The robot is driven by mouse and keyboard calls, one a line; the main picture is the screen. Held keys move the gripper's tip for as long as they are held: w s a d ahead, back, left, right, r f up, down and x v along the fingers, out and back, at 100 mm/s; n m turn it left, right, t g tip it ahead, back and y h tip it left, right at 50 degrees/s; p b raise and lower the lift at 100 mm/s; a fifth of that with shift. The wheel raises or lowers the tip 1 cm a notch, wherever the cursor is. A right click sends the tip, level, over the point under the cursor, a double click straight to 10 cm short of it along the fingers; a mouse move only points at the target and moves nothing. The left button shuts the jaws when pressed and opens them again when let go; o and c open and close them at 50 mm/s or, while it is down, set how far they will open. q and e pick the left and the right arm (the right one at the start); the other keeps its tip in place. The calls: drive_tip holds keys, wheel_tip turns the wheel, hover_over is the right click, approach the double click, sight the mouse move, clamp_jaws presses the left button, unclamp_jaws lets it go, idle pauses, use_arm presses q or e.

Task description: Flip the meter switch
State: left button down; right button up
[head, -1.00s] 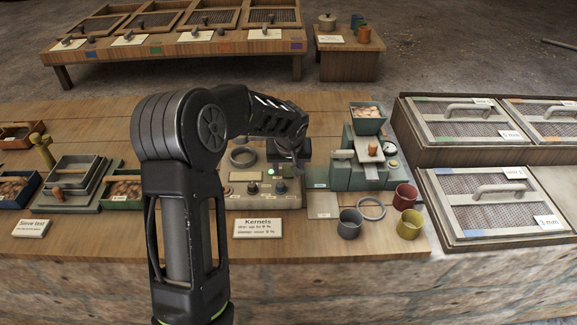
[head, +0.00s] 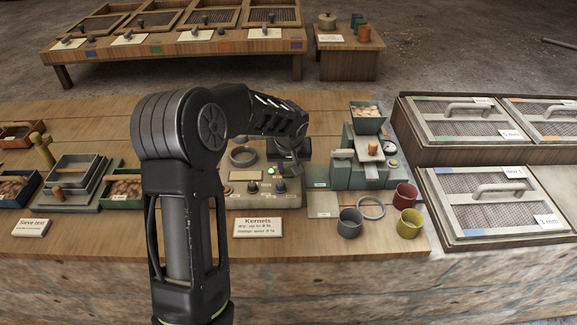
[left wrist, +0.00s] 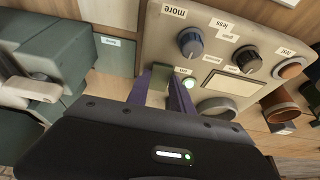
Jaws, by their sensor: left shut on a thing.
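The meter is a beige box (head: 240,198) on the workbench, with knobs, a blank pale plate and a small lamp. My left gripper (head: 288,170) is down at the meter's right back part. In the left wrist view its purple fingers (left wrist: 164,84) are closed around the meter switch beside the lamp. The fingers mostly hide the switch, so its position cannot be told. My right gripper is not in view.
A green-grey machine (head: 345,174) with a hopper of kernels stands close right of the meter. A grey cup (head: 350,224), a red cup (head: 405,196) and a yellow cup (head: 410,224) stand at the front right. A Kernels card (head: 257,228) stands in front of the meter.

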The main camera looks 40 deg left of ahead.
use_arm(q)
drive_tip(key=shift+r+p, duration=0.2)
drive_tip(key=shift+p, duration=0.2)
drive_tip(key=p, duration=0.2)
drive_tip(key=g+h+p, duration=0.1)
drive_tip(key=p, duration=0.1)
drive_tip(key=shift+w+a+r+g, duration=0.2)
drive_tip(key=shift+w+r+g, duration=0.05)
drive_tip(key=shift+r+g, duration=0.1)
drive_tip(key=shift+w+a+f+g+h+p, duration=0.1)
drive_tip(key=shift+w+f+g+h+p, duration=0.15)
drive_tip(key=shift+g+h+p, duration=0.35)
drive_tip(key=shift+s+f, duration=0.1)
drive_tip(key=c, duration=1.1)
unclamp_jaws()
